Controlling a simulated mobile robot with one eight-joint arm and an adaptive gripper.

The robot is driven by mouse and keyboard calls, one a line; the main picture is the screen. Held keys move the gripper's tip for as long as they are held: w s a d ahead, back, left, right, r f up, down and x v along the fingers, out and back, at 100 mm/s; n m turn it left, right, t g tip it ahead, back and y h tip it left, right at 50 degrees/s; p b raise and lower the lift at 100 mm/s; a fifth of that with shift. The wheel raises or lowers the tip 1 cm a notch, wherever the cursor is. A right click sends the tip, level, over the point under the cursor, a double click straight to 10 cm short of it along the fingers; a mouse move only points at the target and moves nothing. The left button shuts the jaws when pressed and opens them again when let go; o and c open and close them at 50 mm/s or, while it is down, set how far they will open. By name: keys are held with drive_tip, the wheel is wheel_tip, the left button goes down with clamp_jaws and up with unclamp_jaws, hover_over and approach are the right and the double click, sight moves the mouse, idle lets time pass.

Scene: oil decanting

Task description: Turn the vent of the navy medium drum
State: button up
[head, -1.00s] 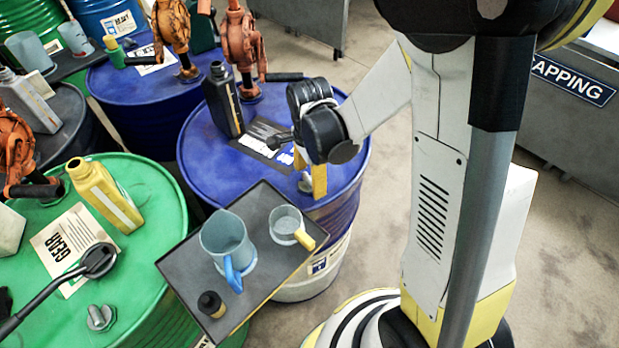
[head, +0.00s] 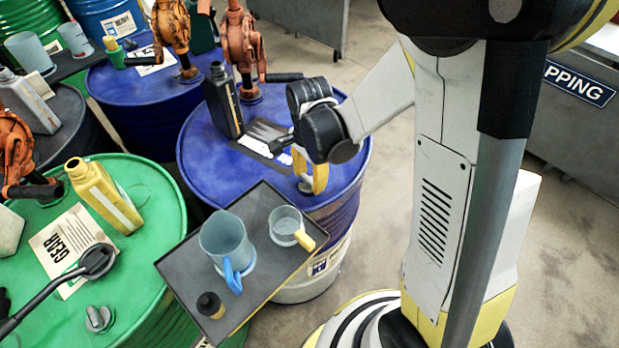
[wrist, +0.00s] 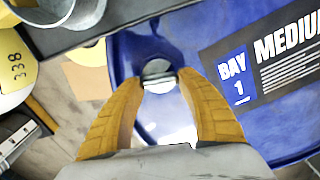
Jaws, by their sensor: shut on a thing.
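The navy medium drum (head: 205,150) stands in the middle of the head view, its label (wrist: 285,55) reading "MEDIUM" and "BAY 1" in the wrist view. Its vent is a small grey metal knob (wrist: 158,72) on the drum top near the rim. My gripper (wrist: 158,82) has its yellow fingers on either side of the vent and is shut on it. In the head view my gripper (head: 312,186) points down at the drum's near right edge, and its fingers hide most of the vent.
A dark tray (head: 262,275) with a blue-handled jug (head: 225,240), a measuring cup (head: 286,222) and a small black-capped bottle (head: 210,305) sits close by. A dark bottle (head: 223,100) and an orange pump (head: 240,45) stand on the drum. A green drum (head: 150,180) is at left.

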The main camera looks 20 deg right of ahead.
drive_tip(key=n, duration=0.4)
drive_tip(key=shift+b, duration=0.4)
drive_tip(key=n, duration=0.4)
drive_tip(key=shift+w, duration=0.1)
drive_tip(key=n+b, duration=0.1)
drive_tip(key=n, duration=0.2)
drive_tip(key=shift+a+n, duration=0.15)
drive_tip(key=shift+n, duration=2.15)
drive_tip(key=o, duration=1.2)
drive_tip(key=shift+c, duration=0.2)
